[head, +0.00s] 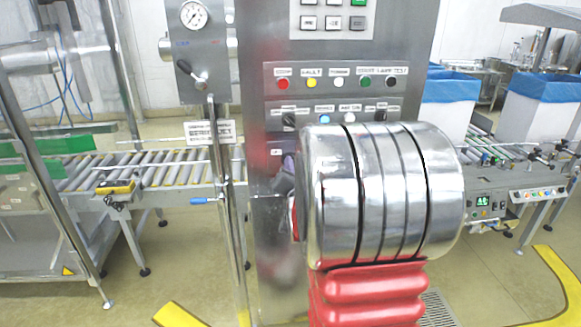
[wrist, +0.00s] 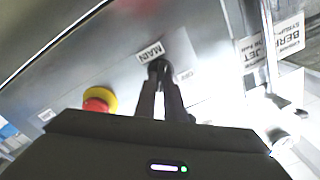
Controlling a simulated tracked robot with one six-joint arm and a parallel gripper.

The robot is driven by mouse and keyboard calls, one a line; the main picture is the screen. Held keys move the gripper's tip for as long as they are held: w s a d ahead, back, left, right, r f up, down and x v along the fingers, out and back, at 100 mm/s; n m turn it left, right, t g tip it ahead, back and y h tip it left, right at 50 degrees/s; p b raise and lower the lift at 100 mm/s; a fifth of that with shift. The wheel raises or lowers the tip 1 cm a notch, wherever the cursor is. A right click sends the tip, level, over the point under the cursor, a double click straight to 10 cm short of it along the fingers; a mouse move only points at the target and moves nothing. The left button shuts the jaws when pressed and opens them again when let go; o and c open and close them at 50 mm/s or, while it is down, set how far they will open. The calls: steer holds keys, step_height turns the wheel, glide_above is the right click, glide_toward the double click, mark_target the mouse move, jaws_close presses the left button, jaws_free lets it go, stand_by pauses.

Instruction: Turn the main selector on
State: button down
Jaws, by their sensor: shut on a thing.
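The main selector (wrist: 158,66) is a small dark knob on the grey metal panel in the wrist view, beside a white label that reads MAIN (wrist: 150,52). My gripper (wrist: 161,78) reaches up to it with both dark fingers, and they are closed together on the knob. The fingers cover most of the knob, so its turn position cannot be told. In the head view my own arm hides the selector and my gripper.
A red emergency button with a yellow collar (wrist: 99,101) sits left of my fingers in the wrist view. The cabinet carries a row of coloured buttons (head: 338,82) higher up. A roller conveyor (head: 170,170) stands left, and blue-lined boxes (head: 450,88) stand right.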

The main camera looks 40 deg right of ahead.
steer(key=shift+a+f+m, duration=0.15)
steer(key=shift+f+m, duration=0.25)
steer(key=shift+m, duration=0.4)
steer(key=c, duration=2.2)
jaws_free()
steer(key=o, duration=0.4)
steer(key=shift+r, duration=0.2)
steer(key=shift+c, duration=0.2)
steer(key=shift+s, duration=0.1)
